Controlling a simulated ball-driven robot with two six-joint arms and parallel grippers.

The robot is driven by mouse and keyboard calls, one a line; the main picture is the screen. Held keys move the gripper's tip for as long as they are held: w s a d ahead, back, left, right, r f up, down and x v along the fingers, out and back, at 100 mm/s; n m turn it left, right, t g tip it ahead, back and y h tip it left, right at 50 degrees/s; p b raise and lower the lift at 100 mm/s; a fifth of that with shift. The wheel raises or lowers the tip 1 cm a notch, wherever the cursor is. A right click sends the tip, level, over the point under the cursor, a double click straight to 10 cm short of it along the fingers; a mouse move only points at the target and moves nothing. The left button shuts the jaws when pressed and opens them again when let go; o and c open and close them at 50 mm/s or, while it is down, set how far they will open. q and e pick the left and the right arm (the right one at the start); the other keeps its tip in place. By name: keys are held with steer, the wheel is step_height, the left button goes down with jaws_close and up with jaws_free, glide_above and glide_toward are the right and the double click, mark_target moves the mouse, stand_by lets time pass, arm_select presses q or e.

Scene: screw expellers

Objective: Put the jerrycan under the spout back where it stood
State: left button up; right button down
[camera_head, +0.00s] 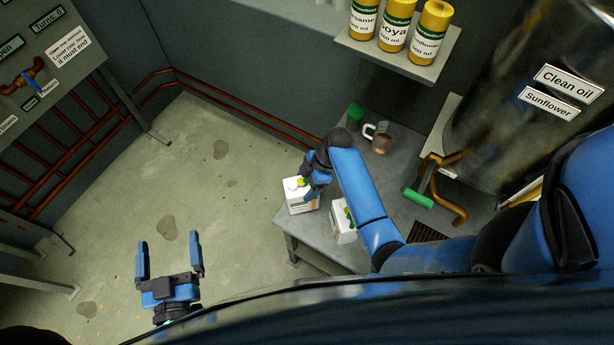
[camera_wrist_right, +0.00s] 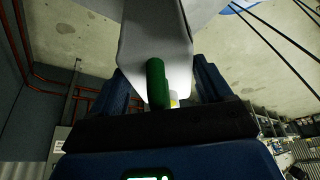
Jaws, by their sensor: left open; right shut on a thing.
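A white jerrycan (camera_head: 302,204) with a yellow-green top is at the left corner of the grey bench in the head view. My right gripper (camera_head: 313,184) is shut on it from above. In the right wrist view the white jerrycan (camera_wrist_right: 155,40) and a green handle (camera_wrist_right: 158,84) lie between my fingers. Whether it touches the bench cannot be told. A second white jerrycan (camera_head: 341,224) with a green part stands just right of it, partly hidden by my right arm. My left gripper (camera_head: 168,262) is open and empty over the floor.
The bench (camera_head: 398,190) also holds a cup (camera_head: 380,139) and a green object (camera_head: 355,113). A shelf (camera_head: 400,60) with several yellow bottles is above. The oil tank (camera_head: 500,120) stands at the right. The floor at left is clear.

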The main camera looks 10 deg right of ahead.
steer(key=shift+w+f, duration=0.1)
steer(key=shift+w, duration=0.05)
jaws_free()
steer(key=shift+f, duration=0.1)
steer(key=b+v, duration=0.1)
steer(key=v, duration=1.1)
steer(key=shift+s+a, duration=0.1)
steer(key=shift+s, duration=0.15)
stand_by(0.5)
